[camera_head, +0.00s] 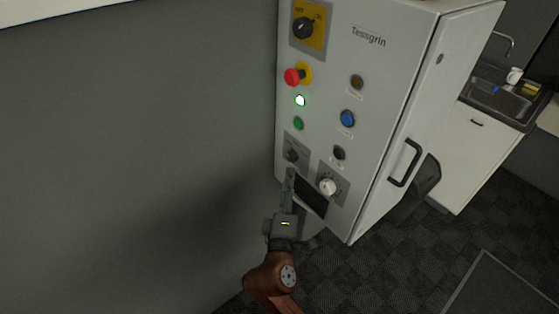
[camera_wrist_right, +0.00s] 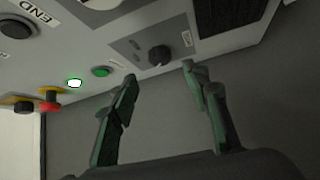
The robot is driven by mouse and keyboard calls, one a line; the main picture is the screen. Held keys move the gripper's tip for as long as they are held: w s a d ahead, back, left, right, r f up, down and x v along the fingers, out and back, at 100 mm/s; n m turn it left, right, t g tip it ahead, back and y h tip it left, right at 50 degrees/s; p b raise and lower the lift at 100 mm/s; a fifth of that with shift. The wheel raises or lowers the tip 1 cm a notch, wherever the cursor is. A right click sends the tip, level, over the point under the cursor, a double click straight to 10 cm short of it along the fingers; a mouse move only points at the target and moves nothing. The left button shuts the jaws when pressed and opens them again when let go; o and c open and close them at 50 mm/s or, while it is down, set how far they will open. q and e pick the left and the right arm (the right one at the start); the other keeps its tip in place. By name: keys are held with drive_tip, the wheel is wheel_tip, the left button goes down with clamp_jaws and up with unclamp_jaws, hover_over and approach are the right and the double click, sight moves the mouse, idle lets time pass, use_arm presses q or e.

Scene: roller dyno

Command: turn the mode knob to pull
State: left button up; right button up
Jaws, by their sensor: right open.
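A small dark knob (camera_head: 292,155) on a grey plate sits low on the left of the cabinet's front panel; I take it to be the mode knob, but its labels are too small to read. In the right wrist view the dark knob (camera_wrist_right: 159,55) shows just beyond and between the fingertips, apart from them. My right gripper (camera_head: 288,176) is just below the knob in the head view. In the wrist view the right gripper (camera_wrist_right: 159,75) is open, with nothing between its fingers. My left gripper is out of view.
A white knob (camera_head: 327,186) and a dark display (camera_head: 311,196) are close by on the panel. Higher up are a red emergency button (camera_head: 292,77), a lit button (camera_head: 300,100), a green button (camera_head: 298,123) and a yellow-plated switch (camera_head: 303,28). The cabinet door handle (camera_head: 404,162) projects at right.

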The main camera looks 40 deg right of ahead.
sight(291, 160)
drive_tip(key=x, duration=0.7)
drive_tip(key=shift+w+d+r, duration=0.1)
drive_tip(key=shift+w+d, duration=0.05)
drive_tip(key=shift+w, duration=0.05)
